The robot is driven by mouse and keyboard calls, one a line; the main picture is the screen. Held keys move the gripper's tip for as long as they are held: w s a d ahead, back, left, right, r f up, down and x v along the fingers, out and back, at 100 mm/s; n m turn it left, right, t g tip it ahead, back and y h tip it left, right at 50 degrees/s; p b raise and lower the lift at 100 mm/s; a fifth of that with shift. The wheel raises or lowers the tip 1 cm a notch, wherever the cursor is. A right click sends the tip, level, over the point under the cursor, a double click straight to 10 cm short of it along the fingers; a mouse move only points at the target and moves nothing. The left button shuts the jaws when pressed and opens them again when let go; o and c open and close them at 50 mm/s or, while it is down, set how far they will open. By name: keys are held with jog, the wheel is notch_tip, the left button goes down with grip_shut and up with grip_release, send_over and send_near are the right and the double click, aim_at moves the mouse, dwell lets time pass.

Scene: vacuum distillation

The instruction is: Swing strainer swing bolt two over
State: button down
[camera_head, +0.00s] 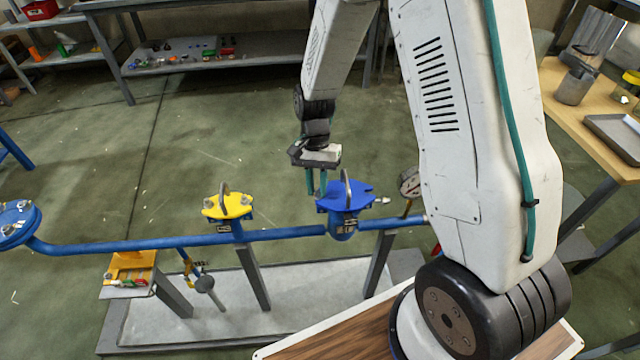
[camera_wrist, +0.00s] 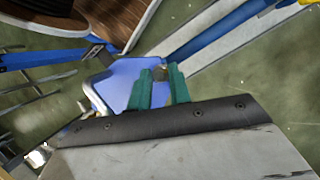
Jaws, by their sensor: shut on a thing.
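The strainer (camera_head: 343,222) is a blue body on the blue pipe, with a flat blue lid (camera_head: 353,194) and a metal loop handle on top. My gripper (camera_head: 316,188) reaches down at the lid's left edge in the head view. In the wrist view, its teal fingers (camera_wrist: 160,84) are shut on a small grey swing bolt end (camera_wrist: 160,73) against the blue lid (camera_wrist: 118,80). The fingers hide most of this bolt. Another bolt (camera_head: 382,200) sticks out sideways at the lid's right side in the head view.
A yellow-lidded housing (camera_head: 228,205) stands left of the strainer on the same pipe (camera_head: 130,245). A round gauge (camera_head: 410,182) stands to the right, close to my arm. A wooden bench (camera_head: 590,120) is at the right. The floor behind the pipe is clear.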

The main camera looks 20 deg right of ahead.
jog(key=w+a+f+m+g+h, duration=0.1)
jog(key=a+f+g+h, duration=0.2)
jog(key=a+h, duration=0.2)
jog(key=shift+w+m+h, duration=0.4)
jog(key=shift+h, duration=1.1)
jog(key=shift+a, duration=0.1)
jog(key=c, duration=1.5)
grip_release()
jog(key=shift+c, duration=0.2)
jog(key=shift+r, duration=0.1)
jog(key=v, duration=0.7)
jog(key=shift+w+a+r, duration=0.15)
jog(key=shift+w+a, duration=0.05)
jog(key=shift+a, duration=0.05)
